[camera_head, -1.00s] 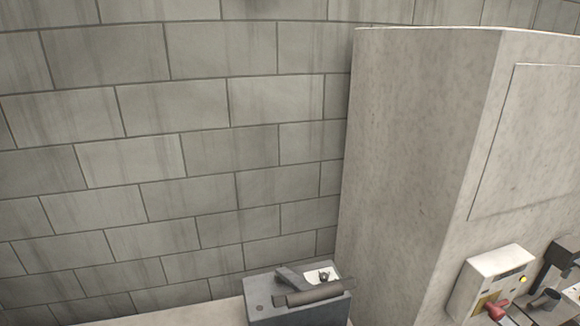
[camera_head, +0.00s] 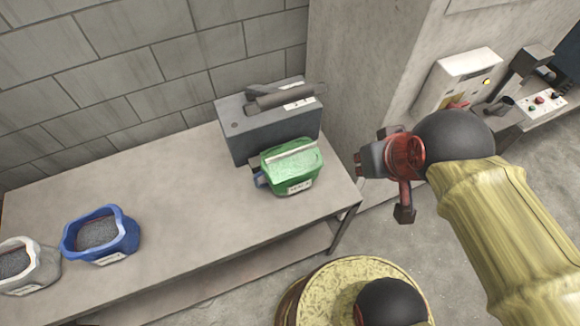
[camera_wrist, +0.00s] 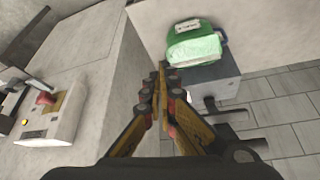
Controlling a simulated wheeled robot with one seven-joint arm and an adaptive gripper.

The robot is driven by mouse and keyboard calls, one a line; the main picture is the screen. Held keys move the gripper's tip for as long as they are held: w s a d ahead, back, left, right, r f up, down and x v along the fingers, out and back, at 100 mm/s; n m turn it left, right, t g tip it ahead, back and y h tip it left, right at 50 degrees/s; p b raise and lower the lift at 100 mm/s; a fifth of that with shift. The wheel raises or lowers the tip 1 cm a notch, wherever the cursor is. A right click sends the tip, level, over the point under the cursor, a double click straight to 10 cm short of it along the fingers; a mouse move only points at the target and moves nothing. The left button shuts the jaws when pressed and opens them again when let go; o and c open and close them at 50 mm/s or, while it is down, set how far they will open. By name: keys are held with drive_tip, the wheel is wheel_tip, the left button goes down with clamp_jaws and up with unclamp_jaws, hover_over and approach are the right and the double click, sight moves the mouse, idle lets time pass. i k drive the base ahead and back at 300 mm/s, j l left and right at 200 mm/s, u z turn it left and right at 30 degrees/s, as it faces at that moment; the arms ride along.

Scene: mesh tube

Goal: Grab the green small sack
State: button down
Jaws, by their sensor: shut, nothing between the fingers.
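The green small sack (camera_head: 291,165) stands on the right part of the grey table, against the front of a grey box. Its top is pale green and a white label is on its front. In the wrist view the green sack (camera_wrist: 195,44) is at the upper right, beyond the fingertips and apart from them. My gripper (camera_head: 362,164) is to the right of the sack in the head view, past the table's right end. In the wrist view my gripper (camera_wrist: 163,68) has its fingers together with nothing between them.
The grey box with a handle (camera_head: 268,122) stands behind the sack. A blue sack (camera_head: 101,234) and a white sack (camera_head: 30,265) stand at the table's left. The table (camera_head: 190,200) is bare between. A concrete pillar (camera_head: 360,70) and a wall control box (camera_head: 462,80) are behind my arm.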

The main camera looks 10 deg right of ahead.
sight(291, 168)
drive_tip(key=z, duration=0.4)
drive_tip(key=j+z, duration=0.15)
drive_tip(key=z, duration=0.65)
drive_tip(key=k+z, duration=0.1)
drive_tip(key=z, duration=0.35)
drive_tip(key=k+j+z, duration=0.1)
drive_tip(key=k+j, duration=0.6)
drive_tip(key=k, duration=0.15)
